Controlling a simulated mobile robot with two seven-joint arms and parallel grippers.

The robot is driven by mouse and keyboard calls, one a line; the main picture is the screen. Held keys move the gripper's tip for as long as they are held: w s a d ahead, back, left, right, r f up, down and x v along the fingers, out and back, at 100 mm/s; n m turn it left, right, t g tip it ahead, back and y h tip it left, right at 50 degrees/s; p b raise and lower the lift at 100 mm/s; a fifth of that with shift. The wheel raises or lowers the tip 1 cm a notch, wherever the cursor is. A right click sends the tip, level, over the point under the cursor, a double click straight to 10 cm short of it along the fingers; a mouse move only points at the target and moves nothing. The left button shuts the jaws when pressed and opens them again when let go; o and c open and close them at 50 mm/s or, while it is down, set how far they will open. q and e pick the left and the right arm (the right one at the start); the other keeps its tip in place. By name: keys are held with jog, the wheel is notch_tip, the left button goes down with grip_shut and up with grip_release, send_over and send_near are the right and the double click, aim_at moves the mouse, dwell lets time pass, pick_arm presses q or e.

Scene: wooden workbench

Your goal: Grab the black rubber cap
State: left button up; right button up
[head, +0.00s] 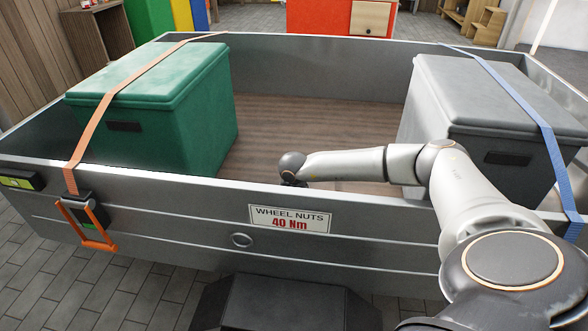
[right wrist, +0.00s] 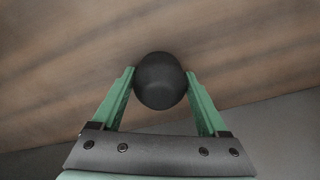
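The black rubber cap (right wrist: 160,80) is a dark, rounded piece in the right wrist view, above the brown wooden trailer floor. My right gripper (right wrist: 160,73) has its green fingertips on either side of the cap, against its left and right edges with no clear gap. Whether the cap is still touching the floor cannot be made out. In the head view my right arm reaches from the right over the trailer's front wall; its gripper and the cap are hidden behind that wall. My left gripper is not in view.
The grey trailer wall (head: 150,195) with a "WHEEL NUTS 40 Nm" label (head: 290,218) stands in front. A green box (head: 165,125) under an orange strap is at left, a grey box (head: 445,85) under a blue strap at right. The wooden floor (head: 300,125) between them is clear.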

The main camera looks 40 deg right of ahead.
jog(key=c, duration=0.9)
